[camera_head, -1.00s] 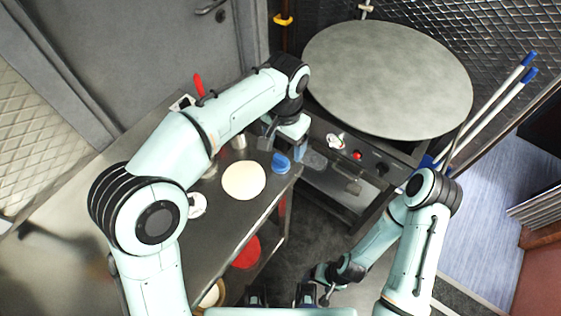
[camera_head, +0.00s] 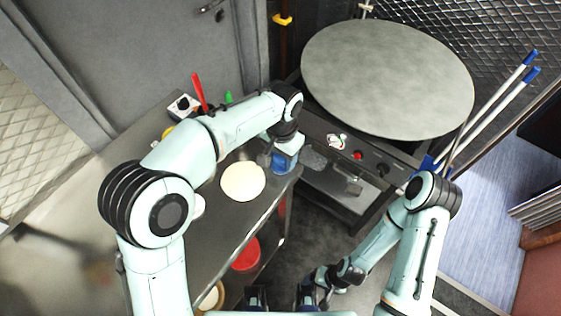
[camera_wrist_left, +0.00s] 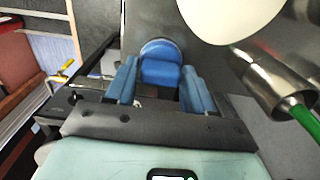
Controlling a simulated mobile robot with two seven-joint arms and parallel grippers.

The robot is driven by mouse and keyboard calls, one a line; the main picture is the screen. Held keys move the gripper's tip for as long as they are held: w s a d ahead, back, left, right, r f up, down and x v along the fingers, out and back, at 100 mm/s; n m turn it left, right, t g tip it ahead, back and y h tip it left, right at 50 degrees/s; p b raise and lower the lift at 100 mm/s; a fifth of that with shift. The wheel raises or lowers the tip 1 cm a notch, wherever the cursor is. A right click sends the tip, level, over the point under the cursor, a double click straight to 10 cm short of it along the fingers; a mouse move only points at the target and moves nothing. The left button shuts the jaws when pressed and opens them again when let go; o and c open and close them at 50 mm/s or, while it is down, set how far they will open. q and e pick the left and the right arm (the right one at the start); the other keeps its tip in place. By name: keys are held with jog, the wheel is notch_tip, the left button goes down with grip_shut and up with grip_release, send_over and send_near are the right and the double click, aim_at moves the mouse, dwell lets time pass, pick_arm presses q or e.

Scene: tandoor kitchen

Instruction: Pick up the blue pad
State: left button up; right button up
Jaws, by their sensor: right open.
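The blue pad (camera_wrist_left: 162,62) has a rounded top and sits at the end of the steel counter. In the left wrist view it lies between and just beyond the blue fingers of my left gripper (camera_wrist_left: 159,78). My right gripper (camera_head: 322,286) is low at the bottom centre, open and away from the counter.
A pale dough round (camera_head: 243,181) lies beside the pad on the steel counter (camera_head: 222,232). A large round griddle (camera_head: 387,78) is behind. A red tub (camera_head: 246,254) sits below the counter.

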aim_at(282, 157)
pick_arm(q)
jog(key=c, duration=0.5)
notch_tip(282, 157, up, 10)
jog(key=shift+r+p, duration=0.1)
jog(key=shift+p, duration=0.75)
pick_arm(e)
jog(key=shift+w+r, duration=0.3)
jog(key=shift+r, duration=0.2)
jog(key=shift+w+r, duration=0.25)
jog(key=shift+r, duration=0.25)
pick_arm(q)
jog(key=o, duration=0.4)
jog(key=shift+c, duration=1.4)
